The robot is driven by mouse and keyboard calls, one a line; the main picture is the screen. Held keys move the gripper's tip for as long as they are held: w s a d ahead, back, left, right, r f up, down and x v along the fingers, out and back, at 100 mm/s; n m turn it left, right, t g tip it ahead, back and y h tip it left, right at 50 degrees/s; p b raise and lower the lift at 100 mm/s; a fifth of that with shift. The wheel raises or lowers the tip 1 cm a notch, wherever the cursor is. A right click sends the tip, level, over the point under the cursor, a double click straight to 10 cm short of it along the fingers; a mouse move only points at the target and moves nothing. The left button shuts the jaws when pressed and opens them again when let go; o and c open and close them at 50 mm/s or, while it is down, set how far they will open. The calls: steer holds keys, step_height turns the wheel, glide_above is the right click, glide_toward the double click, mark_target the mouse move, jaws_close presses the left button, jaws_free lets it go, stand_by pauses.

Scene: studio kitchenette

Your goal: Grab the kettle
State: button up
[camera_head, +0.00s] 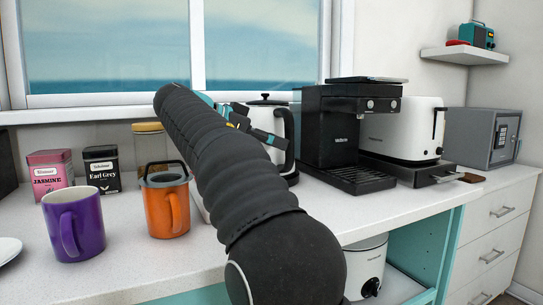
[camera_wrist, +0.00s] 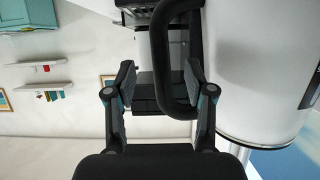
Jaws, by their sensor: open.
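The kettle (camera_head: 268,117) is white with a black lid and black handle (camera_head: 289,145). It stands on the counter by the window, partly hidden behind my arm. The white kettle body (camera_wrist: 262,70) fills the right side there. I cannot tell whether the fingers touch the handle.
A black coffee machine (camera_head: 347,140) stands close to the kettle's right, then a white toaster (camera_head: 405,130). An orange mug (camera_head: 166,208), a purple mug (camera_head: 74,222) and tea tins (camera_head: 102,170) stand on the left.

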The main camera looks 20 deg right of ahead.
mark_target(289, 156)
steer(key=x, duration=0.5)
steer(key=shift+w, duration=0.1)
jaws_close()
steer(key=shift+r, duration=0.1)
